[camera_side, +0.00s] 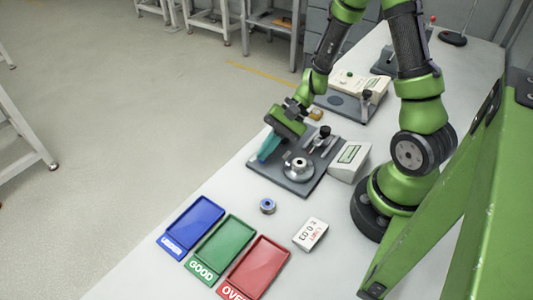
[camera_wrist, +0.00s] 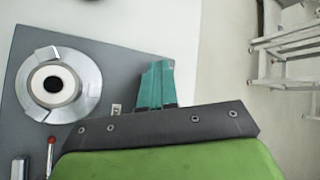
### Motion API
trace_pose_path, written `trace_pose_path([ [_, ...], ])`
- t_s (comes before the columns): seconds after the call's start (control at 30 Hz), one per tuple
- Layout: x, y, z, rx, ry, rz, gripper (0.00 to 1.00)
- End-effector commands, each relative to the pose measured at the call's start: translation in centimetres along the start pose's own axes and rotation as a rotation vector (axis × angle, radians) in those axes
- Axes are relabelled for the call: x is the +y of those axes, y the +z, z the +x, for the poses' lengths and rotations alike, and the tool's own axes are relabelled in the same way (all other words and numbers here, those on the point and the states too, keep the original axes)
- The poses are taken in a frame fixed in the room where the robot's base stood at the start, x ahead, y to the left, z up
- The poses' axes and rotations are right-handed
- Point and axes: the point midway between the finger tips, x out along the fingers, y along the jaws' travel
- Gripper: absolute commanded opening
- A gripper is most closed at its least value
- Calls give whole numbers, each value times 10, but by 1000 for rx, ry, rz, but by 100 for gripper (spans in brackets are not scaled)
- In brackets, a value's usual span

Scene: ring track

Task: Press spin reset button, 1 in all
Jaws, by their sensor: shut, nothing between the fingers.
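My gripper (camera_side: 266,153) is shut and empty, its teal fingers pointing down over the far-left edge of a dark grey base plate (camera_side: 318,178). In the wrist view my gripper (camera_wrist: 157,68) shows its fingers together, with the plate's edge beside them. A round metal spindle (camera_side: 298,170) stands on the plate to the right of my fingers; in the wrist view it is the disc with a dark central hole (camera_wrist: 88,85). A small pale fitting (camera_wrist: 117,109) lies on the plate near my fingers. I cannot tell which part is the spin reset button.
A white readout box (camera_side: 349,157) stands right of the plate. A black-knobbed post (camera_side: 324,131) rises from the plate. A blue ring (camera_side: 267,206) and a limit card (camera_side: 310,234) lie in front. Blue (camera_side: 192,225), green (camera_side: 223,249) and red (camera_side: 255,267) trays sit at front left.

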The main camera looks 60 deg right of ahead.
Motion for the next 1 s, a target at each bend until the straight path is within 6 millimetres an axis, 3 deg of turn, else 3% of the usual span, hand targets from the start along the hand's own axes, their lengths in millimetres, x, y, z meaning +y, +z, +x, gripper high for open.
trace_pose_path([
  [1.0,-13,12,-17,2,0,-2,0],
])
